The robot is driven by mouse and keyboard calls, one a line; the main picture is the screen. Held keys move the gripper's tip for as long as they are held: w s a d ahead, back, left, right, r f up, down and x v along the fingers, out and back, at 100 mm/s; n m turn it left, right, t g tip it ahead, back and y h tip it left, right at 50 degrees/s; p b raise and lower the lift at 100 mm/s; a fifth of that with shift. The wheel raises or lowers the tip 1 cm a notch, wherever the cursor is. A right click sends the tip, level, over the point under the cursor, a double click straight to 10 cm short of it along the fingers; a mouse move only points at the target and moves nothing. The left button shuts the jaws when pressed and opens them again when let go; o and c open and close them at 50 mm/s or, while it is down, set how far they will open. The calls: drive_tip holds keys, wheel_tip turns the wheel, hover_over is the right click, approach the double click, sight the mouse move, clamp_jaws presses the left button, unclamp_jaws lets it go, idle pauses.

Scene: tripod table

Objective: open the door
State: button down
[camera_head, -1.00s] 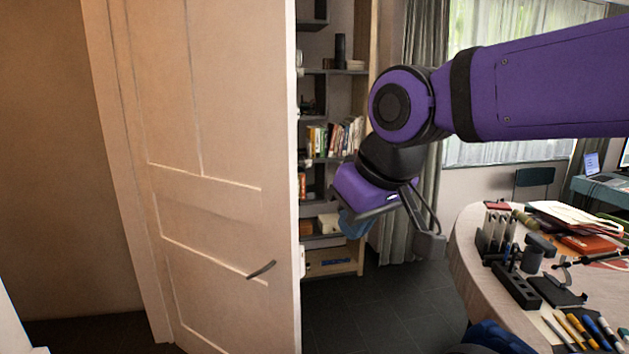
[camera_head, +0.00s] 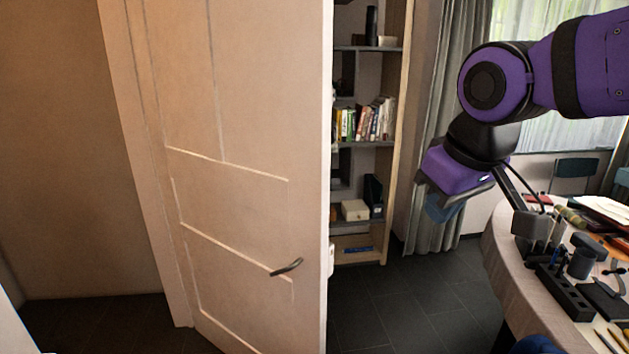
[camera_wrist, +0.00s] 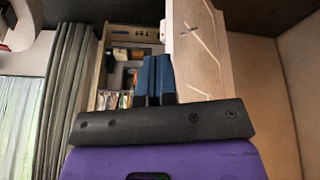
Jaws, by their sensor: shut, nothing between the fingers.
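The door (camera_head: 250,120) is a pale panelled door that stands ajar in the head view, with a gap on its right side through which a room shows. Its dark lever handle (camera_head: 287,267) sits low near the free edge. The door also shows in the wrist view (camera_wrist: 198,55), upside down. My gripper (camera_head: 447,207) is right of the door, clear of it and of the handle. Its blue fingers (camera_wrist: 157,78) are together and empty in the wrist view. Part of the gripper is hidden behind its own body in the head view.
A round table (camera_head: 500,265) crowded with pens, books and tool holders stands at the right, close to my arm. A bookshelf (camera_head: 395,140) and grey curtain (camera_head: 452,130) are behind the gap. Dark tiled floor (camera_head: 390,305) is clear between door and table.

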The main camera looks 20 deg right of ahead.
drive_tip(key=w+n, duration=0.1)
drive_tip(key=n+t+h, duration=0.6)
drive_tip(key=n+h, duration=0.8)
drive_tip(key=n, duration=0.9)
approach(317, 177)
drive_tip(key=x, duration=0.7)
drive_tip(key=shift+w+d, duration=0.2)
